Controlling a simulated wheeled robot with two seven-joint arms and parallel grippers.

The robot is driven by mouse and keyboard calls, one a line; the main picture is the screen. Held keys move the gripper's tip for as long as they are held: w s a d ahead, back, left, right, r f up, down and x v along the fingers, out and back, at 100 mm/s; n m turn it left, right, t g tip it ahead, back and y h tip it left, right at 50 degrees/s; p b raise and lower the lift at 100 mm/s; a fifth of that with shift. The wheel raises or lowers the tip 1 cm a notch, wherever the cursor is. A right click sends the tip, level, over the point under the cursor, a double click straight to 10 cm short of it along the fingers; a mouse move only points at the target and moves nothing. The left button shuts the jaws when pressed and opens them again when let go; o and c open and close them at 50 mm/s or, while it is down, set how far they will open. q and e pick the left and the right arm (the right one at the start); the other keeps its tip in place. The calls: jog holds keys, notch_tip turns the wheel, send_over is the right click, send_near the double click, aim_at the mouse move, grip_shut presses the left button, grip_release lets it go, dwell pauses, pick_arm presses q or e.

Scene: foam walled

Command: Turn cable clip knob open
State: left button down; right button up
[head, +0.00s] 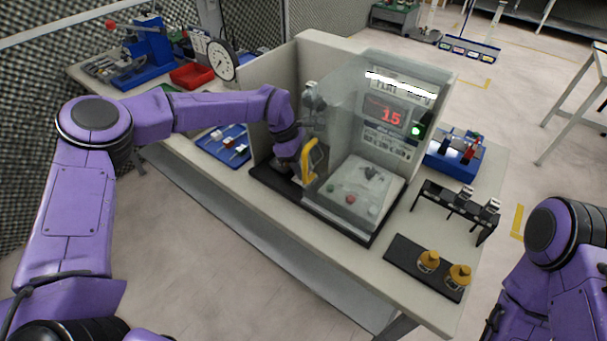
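I cannot pick out the cable clip knob for certain. A machine with a clear cover (345,120) stands between foam walls on the table. A yellow handle (309,160) is on its left front side. Under the cover, a pale base (352,205) carries a small dark part and round red and green buttons. My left gripper (297,172) points down just left of the yellow handle. Its fingers are dark and small, so I cannot tell whether they are open or touching anything. My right arm is at the lower right edge; its gripper is out of view.
The foam wall (270,72) stands close behind my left wrist. A blue tray (213,150) with small parts lies left of the machine. A black rack (455,205) and a dark mat with two amber-topped jars (428,261) stand at right. The table's front edge is clear.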

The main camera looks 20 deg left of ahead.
pick_arm(q)
jog(key=n+t+b, duration=0.1)
jog(key=n+b, duration=0.2)
jog(key=shift+f+n, duration=0.15)
jog(key=shift+n, duration=0.15)
jog(key=shift+s+n+t+y+b, duration=0.1)
jog(key=shift+n+t+y+b, duration=0.2)
jog(key=shift+n+t+b, duration=0.9)
jog(key=shift+r+n+g, duration=0.2)
jog(key=shift+n+g, duration=0.1)
jog(key=shift+n, duration=0.2)
jog(key=c, duration=0.9)
grip_release()
jog(key=shift+o, duration=0.2)
jog(key=b+v, duration=0.1)
jog(key=v, duration=0.9)
jog(key=shift+r, duration=0.3)
